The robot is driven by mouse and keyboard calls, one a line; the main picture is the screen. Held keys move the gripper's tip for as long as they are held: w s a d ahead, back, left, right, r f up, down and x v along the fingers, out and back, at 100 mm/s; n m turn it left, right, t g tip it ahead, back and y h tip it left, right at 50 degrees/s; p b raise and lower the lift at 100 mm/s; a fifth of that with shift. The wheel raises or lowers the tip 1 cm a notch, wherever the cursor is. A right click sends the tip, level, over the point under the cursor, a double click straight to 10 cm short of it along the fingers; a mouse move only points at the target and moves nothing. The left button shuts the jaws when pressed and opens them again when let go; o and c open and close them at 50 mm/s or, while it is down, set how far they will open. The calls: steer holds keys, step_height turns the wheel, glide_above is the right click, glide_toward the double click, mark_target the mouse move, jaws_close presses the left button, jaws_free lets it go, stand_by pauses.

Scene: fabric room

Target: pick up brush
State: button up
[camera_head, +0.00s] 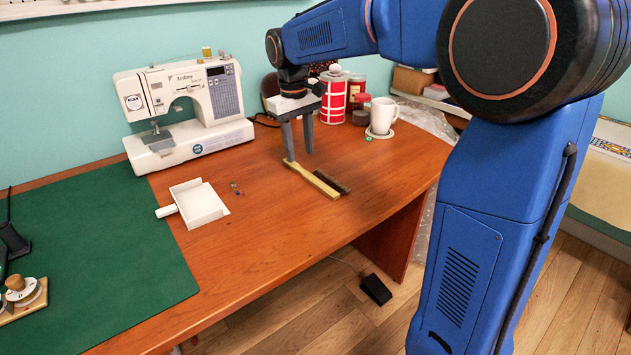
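The brush (312,179) lies on the wooden table, with a pale wooden back and a strip of dark bristles along its right side. My gripper (299,156) points down over the far end of the brush, with its two grey fingers spread apart and nothing seen between them. The left fingertip appears close to the brush's far end. I cannot tell from this view whether it touches the brush or the table.
A white dustpan (200,204) lies left of the brush, with small items (236,188) beside it. A sewing machine (186,108) stands behind. A red-white tin (333,97), jars and a white mug (382,115) stand at the back right. A green mat (90,270) covers the left.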

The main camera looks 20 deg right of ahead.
mark_target(303, 171)
steer(key=shift+w+d+f, duration=0.1)
steer(key=shift+d+f, duration=0.05)
steer(key=shift+f, duration=1.2)
steer(key=shift+d+f, duration=0.15)
steer(key=shift+f, duration=1.2)
jaws_close()
